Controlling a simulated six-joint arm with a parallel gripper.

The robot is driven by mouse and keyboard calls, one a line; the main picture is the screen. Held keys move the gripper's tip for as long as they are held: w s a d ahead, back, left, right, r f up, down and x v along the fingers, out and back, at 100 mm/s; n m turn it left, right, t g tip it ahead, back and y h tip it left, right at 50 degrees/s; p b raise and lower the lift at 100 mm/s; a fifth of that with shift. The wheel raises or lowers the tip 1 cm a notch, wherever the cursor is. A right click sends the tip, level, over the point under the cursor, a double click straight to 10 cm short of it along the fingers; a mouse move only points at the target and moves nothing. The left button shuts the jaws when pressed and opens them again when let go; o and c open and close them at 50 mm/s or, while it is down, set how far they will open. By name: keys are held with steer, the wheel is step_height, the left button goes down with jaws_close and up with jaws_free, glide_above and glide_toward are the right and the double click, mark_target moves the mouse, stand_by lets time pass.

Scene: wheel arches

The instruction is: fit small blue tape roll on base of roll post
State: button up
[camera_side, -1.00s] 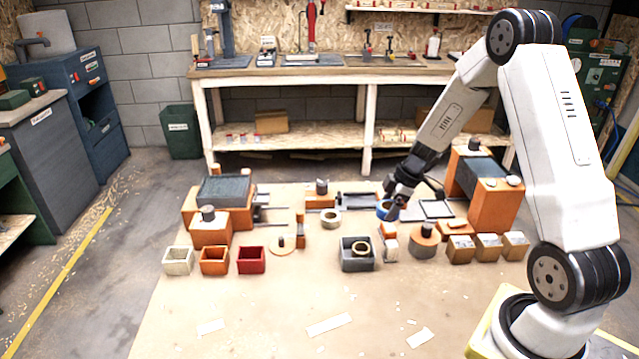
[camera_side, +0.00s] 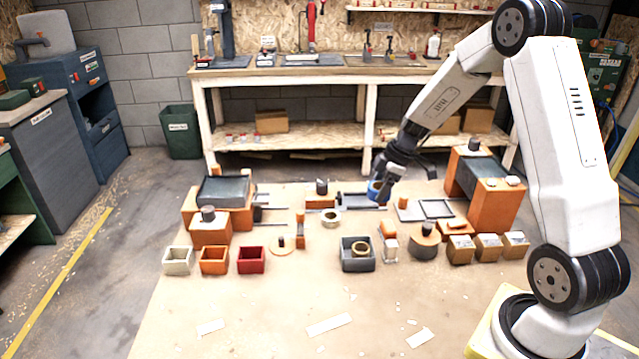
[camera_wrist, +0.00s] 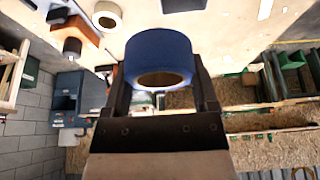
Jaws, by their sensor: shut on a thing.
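The small blue tape roll (camera_side: 373,190) is held in my gripper (camera_side: 379,194), lifted clear of the table. In the wrist view, the blue roll (camera_wrist: 160,52) sits between both fingers of my gripper (camera_wrist: 160,85), with its hole partly visible. A low round orange base with a short dark post (camera_side: 282,244) stands left of the middle of the table and looks like the roll post. No roll is around it. My gripper is well to the right of it and farther back.
A grey box (camera_side: 357,262) holds another roll. A thin upright orange block (camera_side: 300,229) stands close behind the post's right side. Small boxes (camera_side: 214,260) stand in front left. The table's front is mostly clear.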

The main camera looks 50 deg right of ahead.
steer(key=w+a, duration=0.7)
steer(key=w, duration=0.4)
glide_above(281, 238)
step_height(281, 238, down, 9)
steer(key=shift+f, duration=0.75)
steer(key=shift+f, duration=0.25)
steer(key=shift+f, duration=3)
steer(key=shift+f, duration=0.15)
steer(key=o, duration=1.1)
